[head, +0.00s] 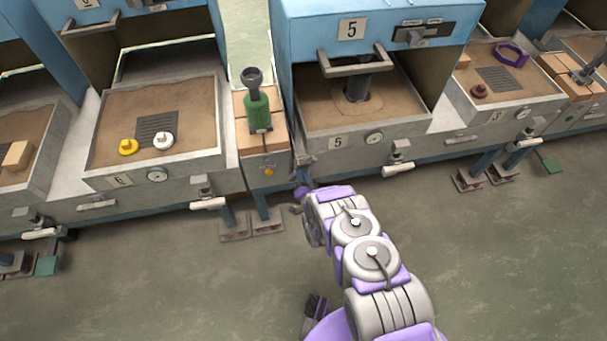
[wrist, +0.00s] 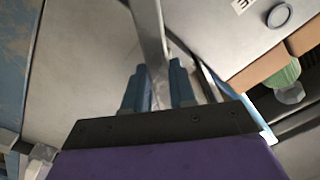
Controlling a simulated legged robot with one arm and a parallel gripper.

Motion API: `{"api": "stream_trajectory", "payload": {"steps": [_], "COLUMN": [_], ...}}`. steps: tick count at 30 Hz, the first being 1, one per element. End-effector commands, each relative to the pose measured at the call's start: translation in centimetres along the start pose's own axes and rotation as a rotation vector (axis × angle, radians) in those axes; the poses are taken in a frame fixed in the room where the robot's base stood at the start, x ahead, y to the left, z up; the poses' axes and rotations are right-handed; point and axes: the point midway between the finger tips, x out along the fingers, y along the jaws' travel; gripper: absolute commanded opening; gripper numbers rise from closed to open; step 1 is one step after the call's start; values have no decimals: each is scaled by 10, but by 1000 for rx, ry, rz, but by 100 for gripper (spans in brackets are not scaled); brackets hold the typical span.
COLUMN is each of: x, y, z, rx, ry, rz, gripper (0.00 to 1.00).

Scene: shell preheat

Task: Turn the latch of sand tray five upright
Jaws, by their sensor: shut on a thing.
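Sand tray five (head: 355,147) is the grey-walled tray marked 5, under the blue hood in the head view. A white-handled bracket (head: 398,165) sits low on its front right, its handle lying roughly level. My gripper (head: 303,172) is at the tray's front left corner, partly hidden by my arm. In the wrist view, its blue fingers (wrist: 158,88) are shut on a narrow grey metal bar (wrist: 150,35), which runs up between them. I cannot tell for sure whether this bar is the latch of tray five. The bar's lower end is hidden by my gripper.
A brick-topped stand (head: 262,145) with a green-handled tool (head: 257,110) stands close left of my gripper. Tray six (head: 120,176) is farther left and tray three (head: 500,115) is at the right. The floor in front is mostly open.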

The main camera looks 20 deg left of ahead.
Motion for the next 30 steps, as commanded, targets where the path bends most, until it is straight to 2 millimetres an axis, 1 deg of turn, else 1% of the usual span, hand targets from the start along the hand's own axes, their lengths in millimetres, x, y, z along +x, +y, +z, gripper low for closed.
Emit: {"api": "stream_trajectory", "payload": {"steps": [9,18,24,30], "x": [-1,-1,-1,-1], "y": [0,0,0,1], "z": [3,3,3,3], "rx": [-294,-527,-626,-678], "ry": [-6,-7,-7,-7], "rz": [-1,-1,-1,0], "gripper": [0,0,0,0]}}
